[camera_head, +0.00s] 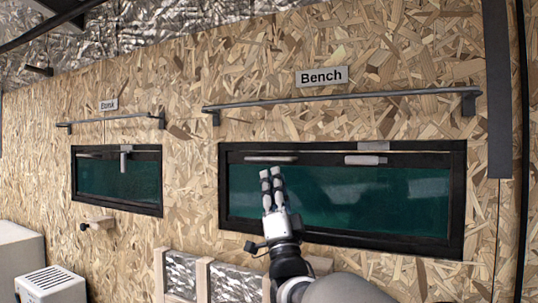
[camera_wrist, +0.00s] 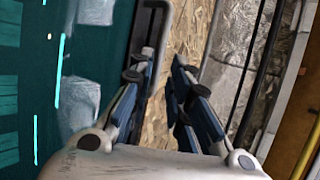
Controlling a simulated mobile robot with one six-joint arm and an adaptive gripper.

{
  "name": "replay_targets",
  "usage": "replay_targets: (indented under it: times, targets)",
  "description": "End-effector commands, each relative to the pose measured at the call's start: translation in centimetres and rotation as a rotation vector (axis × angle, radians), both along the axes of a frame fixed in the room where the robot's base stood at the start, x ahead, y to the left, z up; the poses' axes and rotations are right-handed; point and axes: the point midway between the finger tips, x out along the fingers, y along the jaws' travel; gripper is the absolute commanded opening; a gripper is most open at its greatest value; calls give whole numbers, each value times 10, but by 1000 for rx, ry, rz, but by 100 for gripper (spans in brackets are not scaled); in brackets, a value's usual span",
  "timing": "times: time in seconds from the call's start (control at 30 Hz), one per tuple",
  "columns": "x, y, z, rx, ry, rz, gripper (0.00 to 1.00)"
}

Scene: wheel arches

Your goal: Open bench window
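The bench window (camera_head: 340,200) is a dark green pane in a black frame, below the "Bench" sign (camera_head: 321,76). It looks closed. A pale handle bar (camera_head: 270,159) is at its upper left, and a lighter latch-like piece (camera_head: 375,160) is at its upper right. My gripper (camera_head: 271,174) is in front of the pane's left part, with its fingertips just below the handle bar. In the wrist view my gripper (camera_wrist: 164,58) has its two fingers apart with nothing seen held between them. A grey bar (camera_wrist: 158,12) shows near the left fingertip; whether they touch is unclear.
A long grey rail (camera_head: 340,97) runs above the bench window. A second, smaller window (camera_head: 118,178) with its own rail is to the left. White boxes (camera_head: 50,283) stand at the lower left. A dark vertical post (camera_head: 498,90) is at the right.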

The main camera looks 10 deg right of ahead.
Motion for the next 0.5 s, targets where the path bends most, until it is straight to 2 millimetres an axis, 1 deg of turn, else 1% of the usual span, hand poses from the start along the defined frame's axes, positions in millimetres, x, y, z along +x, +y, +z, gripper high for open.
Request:
replay_targets:
  times: [0.03,0.2,0.33,0.5]
  targets:
    - [8,0,11,0,-2,0,18]
    - [28,1,36,0,-1,0,18]
    - [39,1,48,0,-1,0,18]
    - [46,1,55,0,1,0,18]
